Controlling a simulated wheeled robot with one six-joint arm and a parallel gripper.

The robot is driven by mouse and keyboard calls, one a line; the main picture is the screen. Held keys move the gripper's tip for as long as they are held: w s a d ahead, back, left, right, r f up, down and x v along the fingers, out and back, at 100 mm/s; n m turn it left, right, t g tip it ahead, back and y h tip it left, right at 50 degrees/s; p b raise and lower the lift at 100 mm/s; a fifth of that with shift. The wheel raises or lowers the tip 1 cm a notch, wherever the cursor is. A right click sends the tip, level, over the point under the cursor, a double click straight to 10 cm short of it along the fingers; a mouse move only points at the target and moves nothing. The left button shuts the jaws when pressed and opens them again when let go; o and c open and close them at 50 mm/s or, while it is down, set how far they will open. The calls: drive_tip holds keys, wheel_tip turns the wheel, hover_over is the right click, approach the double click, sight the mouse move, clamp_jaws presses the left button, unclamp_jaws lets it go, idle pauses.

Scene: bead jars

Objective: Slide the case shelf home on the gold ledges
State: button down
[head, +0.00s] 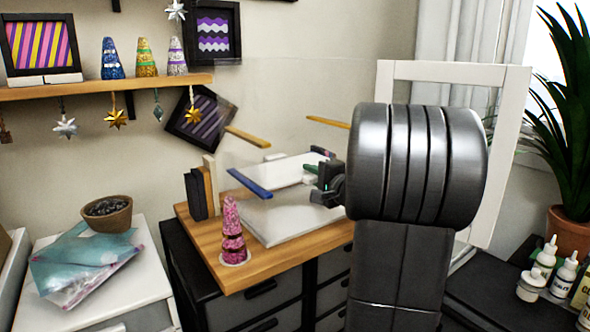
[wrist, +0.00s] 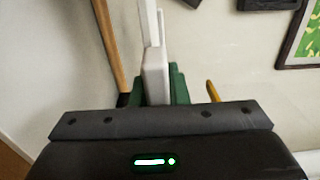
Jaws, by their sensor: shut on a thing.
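The case shelf (head: 283,171) is a flat white board inside the clear-sided case, in the head view. My gripper (head: 318,172) is shut on its near right edge. In the wrist view the shelf (wrist: 155,75) shows edge-on between the green finger pads (wrist: 179,88). Two gold ledges, a left one (head: 247,137) and a right one (head: 328,122), appear higher in the head picture than the shelf. One gold ledge (wrist: 212,91) also shows right of the fingers in the wrist view. A blue ledge (head: 250,183) lies lower left. My arm hides the case's right side.
A white-framed door (head: 510,150) stands open behind my arm. The case's white floor (head: 290,220) rests on a wooden top (head: 265,275). A pink cone (head: 233,230) stands at its front left, beside dark upright books (head: 194,195). Small bottles (head: 545,258) stand at the right.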

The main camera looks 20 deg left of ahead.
drive_tip(key=shift+r, duration=0.15)
drive_tip(key=b+v, duration=0.6)
drive_tip(key=v, duration=1.7)
drive_tip(key=shift+w+d+b, duration=0.15)
drive_tip(key=shift+w+b, duration=0.05)
drive_tip(key=shift+b, duration=0.15)
